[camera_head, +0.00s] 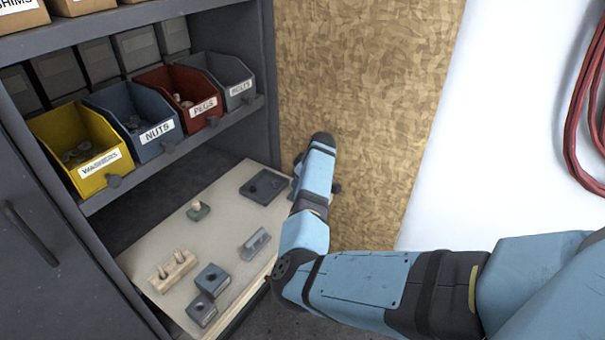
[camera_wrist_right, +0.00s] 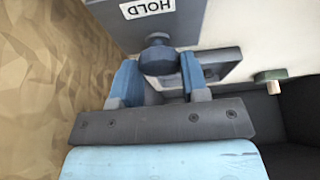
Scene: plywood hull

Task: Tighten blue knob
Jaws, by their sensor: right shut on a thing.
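In the wrist view a rounded blue-grey knob (camera_wrist_right: 160,60) sits between the two blue fingers of my right gripper (camera_wrist_right: 158,72). The gripper is shut on it, with one finger on each side. What the knob is mounted on is hard to make out. In the head view my right arm reaches in from the right, and its wrist hides the gripper and the knob beside the plywood panel. My left gripper is not in view.
A green block with a peg (camera_head: 199,210), a wooden peg block (camera_head: 172,271) and grey blocks (camera_head: 213,279) lie nearer. Labelled bins (camera_head: 82,147) stand above. Plywood (camera_head: 370,90) is close on the right.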

